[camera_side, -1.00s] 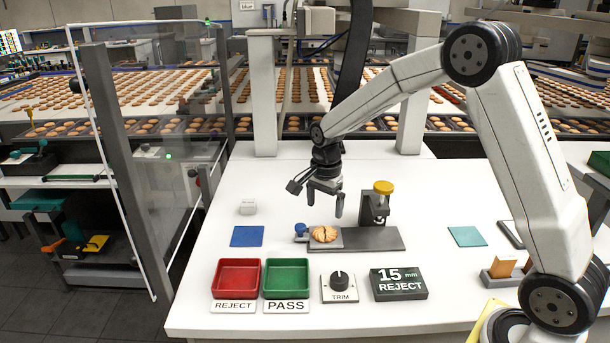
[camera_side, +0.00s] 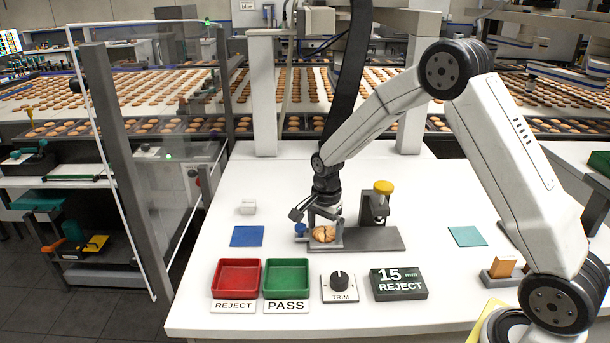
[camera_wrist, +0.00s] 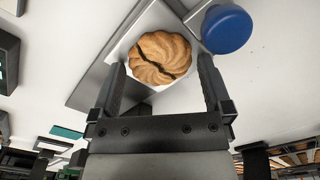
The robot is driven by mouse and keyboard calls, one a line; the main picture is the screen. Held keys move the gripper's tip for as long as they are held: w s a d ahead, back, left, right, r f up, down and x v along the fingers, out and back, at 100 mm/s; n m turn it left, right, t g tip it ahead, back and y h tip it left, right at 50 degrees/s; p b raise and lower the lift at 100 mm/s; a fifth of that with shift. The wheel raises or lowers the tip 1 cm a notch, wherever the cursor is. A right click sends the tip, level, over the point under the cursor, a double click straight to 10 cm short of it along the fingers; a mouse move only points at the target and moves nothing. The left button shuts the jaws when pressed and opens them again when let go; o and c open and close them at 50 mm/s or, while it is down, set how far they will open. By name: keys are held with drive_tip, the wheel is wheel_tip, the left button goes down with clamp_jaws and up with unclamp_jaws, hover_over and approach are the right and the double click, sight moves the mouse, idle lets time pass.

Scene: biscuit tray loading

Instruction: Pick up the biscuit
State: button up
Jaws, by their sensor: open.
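The biscuit (camera_side: 323,234) is round, golden brown and ridged, with a dark crack across it. It lies on the left end of a grey metal fixture (camera_side: 372,240), and the crack also shows on the biscuit in the wrist view (camera_wrist: 160,58). My gripper (camera_side: 325,232) is down at the biscuit, with one finger on either side of it. In the wrist view the open fingers (camera_wrist: 163,70) reach to the biscuit's near edge, with gaps visible beside it. Whether they touch it cannot be told.
A blue knob (camera_side: 300,229) stands close left of the biscuit, also in the wrist view (camera_wrist: 226,28). A yellow-topped post (camera_side: 383,188) rises to the right. Red (camera_side: 237,264) and green (camera_side: 286,264) trays, a dial (camera_side: 339,281) and a display reading 15 mm REJECT (camera_side: 398,284) stand in front.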

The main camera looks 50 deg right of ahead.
idle(0.5)
drive_tip(key=c, duration=0.5)
drive_tip(key=shift+r, duration=0.1)
drive_tip(key=shift+c, duration=0.2)
drive_tip(key=shift+r, duration=0.9)
drive_tip(key=s+a+r, duration=0.1)
drive_tip(key=s+r, duration=1)
drive_tip(key=s, duration=0.3)
drive_tip(key=shift+a, duration=0.3)
